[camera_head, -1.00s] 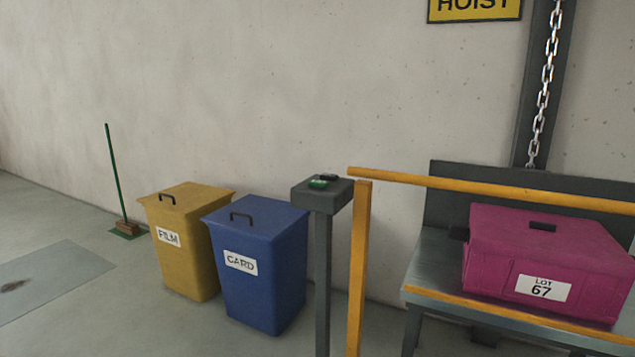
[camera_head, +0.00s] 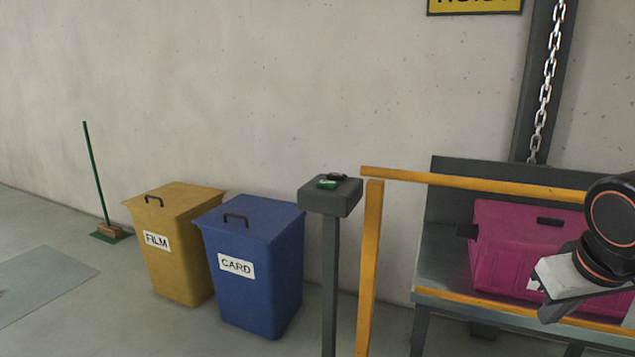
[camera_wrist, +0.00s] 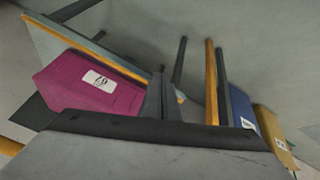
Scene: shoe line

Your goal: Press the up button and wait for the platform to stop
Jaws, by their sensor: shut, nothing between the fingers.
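The button post (camera_head: 330,200) stands left of the yellow rail, with a green button (camera_head: 327,184) and a dark button (camera_head: 337,176) on its top. Their markings are too small to read. The hoist platform (camera_head: 432,272) is at the right behind the rail and carries a magenta crate (camera_head: 500,245); the crate also shows in the wrist view (camera_wrist: 75,85). My gripper (camera_head: 546,314) is at the right edge, in front of the crate in the picture, well right of the buttons. Its fingers are shut and empty in the wrist view (camera_wrist: 160,85).
The yellow rail (camera_head: 440,179) and its upright (camera_head: 369,260) stand beside the button post. A blue CARD bin (camera_head: 255,240) and a yellow FILM bin (camera_head: 175,230) are left of it. A green broom (camera_head: 95,175) leans farther left. A chain (camera_head: 545,85) hangs above the platform.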

